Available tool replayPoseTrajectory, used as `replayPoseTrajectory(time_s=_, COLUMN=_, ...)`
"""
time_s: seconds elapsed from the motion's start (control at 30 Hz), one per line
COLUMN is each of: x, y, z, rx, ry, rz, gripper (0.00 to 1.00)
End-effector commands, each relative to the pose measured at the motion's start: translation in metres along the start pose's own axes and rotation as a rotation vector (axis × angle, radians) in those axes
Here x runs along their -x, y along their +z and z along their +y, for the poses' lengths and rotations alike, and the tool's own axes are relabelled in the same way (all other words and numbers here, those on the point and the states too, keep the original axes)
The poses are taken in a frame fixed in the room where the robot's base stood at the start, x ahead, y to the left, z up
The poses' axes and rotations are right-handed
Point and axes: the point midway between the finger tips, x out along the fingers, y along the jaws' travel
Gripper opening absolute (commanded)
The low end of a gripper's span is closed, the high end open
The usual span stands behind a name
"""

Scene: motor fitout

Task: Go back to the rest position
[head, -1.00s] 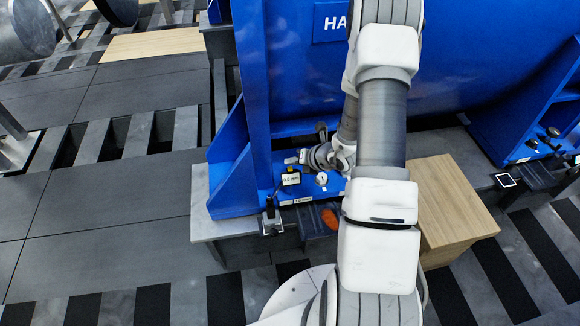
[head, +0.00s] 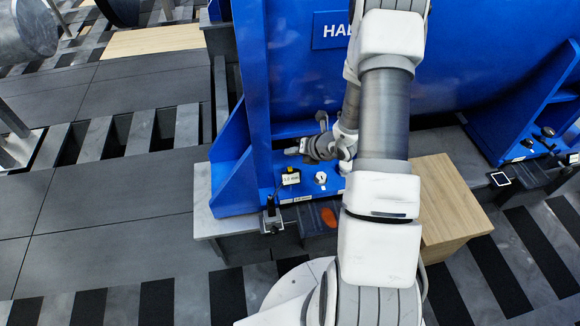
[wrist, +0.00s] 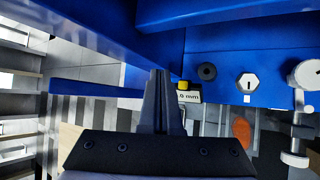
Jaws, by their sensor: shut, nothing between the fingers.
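My gripper (head: 292,151) is near the blue motor frame (head: 235,186), above its foot plate, with its fingers pointing left in the head view. In the wrist view my gripper (wrist: 160,75) is shut and empty, its fingers together in front of the blue frame.
An orange object (head: 328,217) lies below. A wooden box (head: 447,205) stands at right. Open floor (head: 110,215) lies to the left.

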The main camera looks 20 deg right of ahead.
Motion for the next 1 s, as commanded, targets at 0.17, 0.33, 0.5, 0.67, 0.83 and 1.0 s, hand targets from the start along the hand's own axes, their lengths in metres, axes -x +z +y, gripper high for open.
replayPoseTrajectory(time_s=0.17, x=0.0, y=0.0, z=0.0, rx=0.0, ry=0.0, rz=0.0, gripper=0.0)
replayPoseTrajectory(time_s=0.33, x=0.0, y=0.0, z=0.0, rx=0.0, ry=0.0, rz=0.0, gripper=0.0)
replayPoseTrajectory(time_s=0.5, x=0.0, y=0.0, z=0.0, rx=0.001, ry=0.0, rz=0.0, gripper=0.0)
replayPoseTrajectory(time_s=0.67, x=0.007, y=0.009, z=0.019, rx=0.094, ry=0.034, rz=0.002, gripper=0.0)
replayPoseTrajectory(time_s=0.83, x=0.035, y=0.027, z=0.081, rx=0.42, ry=0.141, rz=0.015, gripper=0.0)
replayPoseTrajectory(time_s=1.0, x=0.075, y=0.031, z=0.148, rx=0.829, ry=0.259, rz=0.034, gripper=0.0)
